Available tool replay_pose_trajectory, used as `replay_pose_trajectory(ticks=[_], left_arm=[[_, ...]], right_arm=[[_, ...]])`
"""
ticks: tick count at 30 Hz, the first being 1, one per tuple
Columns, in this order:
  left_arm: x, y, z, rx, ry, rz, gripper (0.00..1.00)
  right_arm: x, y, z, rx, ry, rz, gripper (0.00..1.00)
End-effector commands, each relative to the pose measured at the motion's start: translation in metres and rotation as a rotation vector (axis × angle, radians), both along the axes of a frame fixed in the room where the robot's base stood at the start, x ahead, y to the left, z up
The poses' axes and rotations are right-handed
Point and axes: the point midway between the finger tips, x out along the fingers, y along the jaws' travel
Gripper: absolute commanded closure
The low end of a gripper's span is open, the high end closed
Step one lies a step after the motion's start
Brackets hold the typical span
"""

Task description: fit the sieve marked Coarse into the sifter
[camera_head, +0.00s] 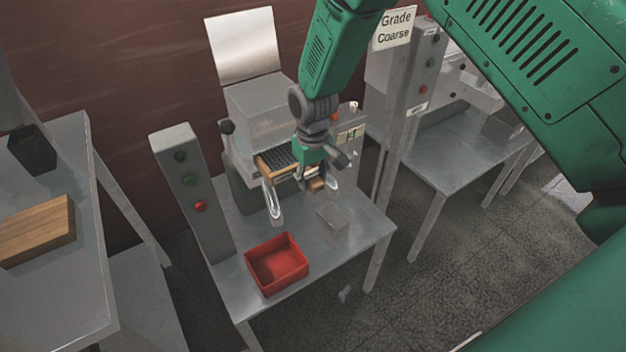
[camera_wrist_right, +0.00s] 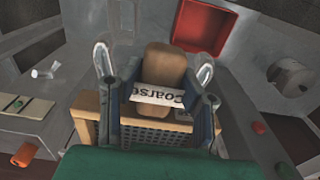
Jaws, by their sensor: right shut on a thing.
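The sieve (camera_head: 272,164) has a wooden frame and dark mesh, and sits at the front of the grey sifter (camera_head: 262,115), whose lid (camera_head: 243,46) stands raised. How far it is inside the sifter I cannot tell. My right gripper (camera_head: 313,172) is shut on the sieve at its front. In the right wrist view the sieve's wooden handle (camera_wrist_right: 165,72) lies between the fingers of my right gripper (camera_wrist_right: 158,98), with a white label reading "Coarse" (camera_wrist_right: 158,96). Shiny metal clamps (camera_head: 271,203) stand on either side. My left gripper is not in view.
A red tray (camera_head: 277,264) and a small clear box (camera_head: 333,218) stand on the metal table (camera_head: 225,268) in front. A post with buttons (camera_head: 181,180) rises at left. A sign reads "Grade Coarse" (camera_head: 394,28). A wooden block (camera_head: 36,230) lies on the left table.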

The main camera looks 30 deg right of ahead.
Motion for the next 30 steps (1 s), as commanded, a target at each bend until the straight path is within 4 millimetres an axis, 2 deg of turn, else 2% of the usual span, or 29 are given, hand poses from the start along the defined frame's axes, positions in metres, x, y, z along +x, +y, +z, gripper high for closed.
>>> replay_pose_trajectory(ticks=[30], left_arm=[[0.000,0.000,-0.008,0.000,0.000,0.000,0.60]], right_arm=[[0.026,0.002,-0.001,0.000,-0.002,0.000,1.00]])
